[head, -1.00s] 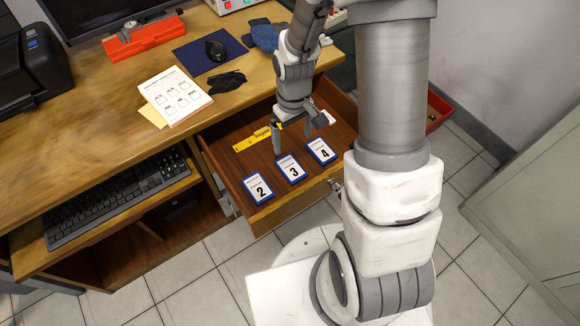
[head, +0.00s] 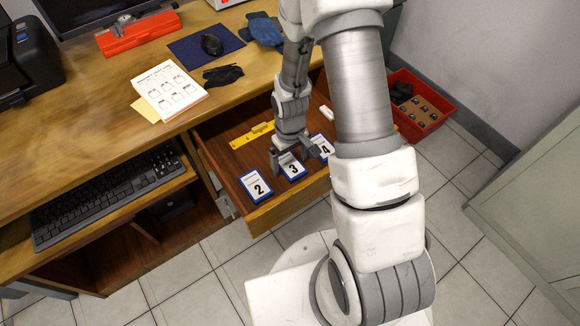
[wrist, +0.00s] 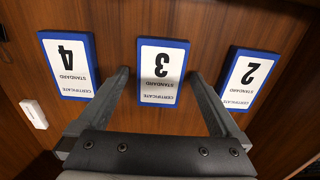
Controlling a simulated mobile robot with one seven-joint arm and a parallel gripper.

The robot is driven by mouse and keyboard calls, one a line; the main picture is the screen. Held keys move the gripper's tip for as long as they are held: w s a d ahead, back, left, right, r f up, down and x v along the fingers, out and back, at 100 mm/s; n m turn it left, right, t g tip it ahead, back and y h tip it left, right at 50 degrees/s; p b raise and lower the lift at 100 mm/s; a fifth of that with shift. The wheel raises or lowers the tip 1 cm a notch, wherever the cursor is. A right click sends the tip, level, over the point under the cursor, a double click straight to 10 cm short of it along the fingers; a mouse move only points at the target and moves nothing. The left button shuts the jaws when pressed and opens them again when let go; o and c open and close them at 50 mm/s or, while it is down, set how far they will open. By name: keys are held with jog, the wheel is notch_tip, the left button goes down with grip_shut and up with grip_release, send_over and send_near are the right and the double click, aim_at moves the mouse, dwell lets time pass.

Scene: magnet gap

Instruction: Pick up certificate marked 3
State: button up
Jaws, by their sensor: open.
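The certificate marked 3 (head: 293,170) is a small white card with a blue border, lying flat in the open drawer. In the wrist view the certificate marked 3 (wrist: 161,72) lies upside down, ahead of and between my fingers. My gripper (head: 293,165) is open, with a finger on either side of certificate 3; in the wrist view my gripper (wrist: 160,80) holds nothing. Certificate 4 (wrist: 68,66) is left of the left finger there, and certificate 2 (wrist: 246,78) is beside the right finger. Certificates 2 (head: 256,186) and 4 (head: 322,148) flank it in the head view.
The wooden drawer (head: 240,212) also holds a yellow tool (head: 252,135) and a small white item (wrist: 34,114). A desk (head: 95,130) with papers and a keyboard (head: 105,195) is to the left. A red bin (head: 420,105) stands right of the drawer.

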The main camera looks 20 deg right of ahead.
jog(key=shift+c, duration=0.2)
jog(key=c, duration=1.3)
jog(key=shift+r, duration=0.1)
jog(key=shift+r, duration=0.1)
